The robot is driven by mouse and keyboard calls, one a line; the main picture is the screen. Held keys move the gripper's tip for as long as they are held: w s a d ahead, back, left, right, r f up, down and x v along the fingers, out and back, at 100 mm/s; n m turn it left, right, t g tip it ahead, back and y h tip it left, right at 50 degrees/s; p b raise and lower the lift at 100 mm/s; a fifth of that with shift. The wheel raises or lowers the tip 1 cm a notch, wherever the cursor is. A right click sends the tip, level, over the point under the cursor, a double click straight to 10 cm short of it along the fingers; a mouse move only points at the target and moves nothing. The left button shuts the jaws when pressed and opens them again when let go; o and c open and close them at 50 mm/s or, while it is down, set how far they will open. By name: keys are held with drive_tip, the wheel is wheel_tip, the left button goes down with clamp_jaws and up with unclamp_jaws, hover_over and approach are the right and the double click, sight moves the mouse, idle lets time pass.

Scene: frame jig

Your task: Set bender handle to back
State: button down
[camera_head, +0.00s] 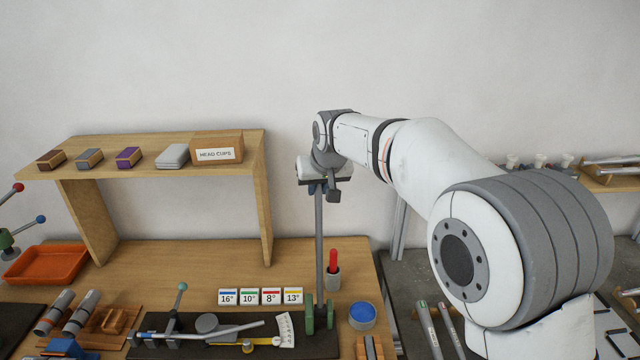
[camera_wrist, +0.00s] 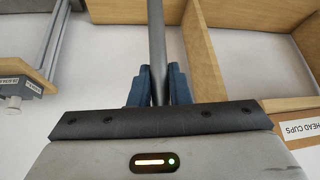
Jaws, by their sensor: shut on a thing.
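A long grey rod (camera_head: 319,240), which appears to be the bender handle, stands almost upright. Its foot is between two green posts (camera_head: 320,316) at the right end of a dark base plate (camera_head: 150,322). My gripper (camera_head: 318,188) is shut on the rod near its top. In the wrist view, the blue fingers of my gripper (camera_wrist: 160,88) close on the rod (camera_wrist: 156,40) from both sides. A grey tube (camera_head: 225,330) lies across the base plate, beside a white angle scale (camera_head: 286,330). The rod's top end is hidden by my gripper.
A wooden shelf (camera_head: 262,190) with a box marked HEAD CUPS (camera_head: 216,150) stands to the left. Angle cards (camera_head: 248,297), a cup with a red stick (camera_head: 333,275) and a blue-filled bowl (camera_head: 362,316) are near the rod. An orange tray (camera_head: 45,265) is far left.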

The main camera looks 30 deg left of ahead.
drive_tip(key=shift+a, duration=0.1)
drive_tip(key=c, duration=1.5)
unclamp_jaws()
drive_tip(key=shift+w+a+f, duration=0.1)
drive_tip(key=shift+a+f, duration=0.05)
drive_tip(key=shift+c, duration=0.2)
drive_tip(key=shift+o, duration=0.9)
drive_tip(key=b+v, duration=0.2)
drive_tip(key=v, duration=0.6)
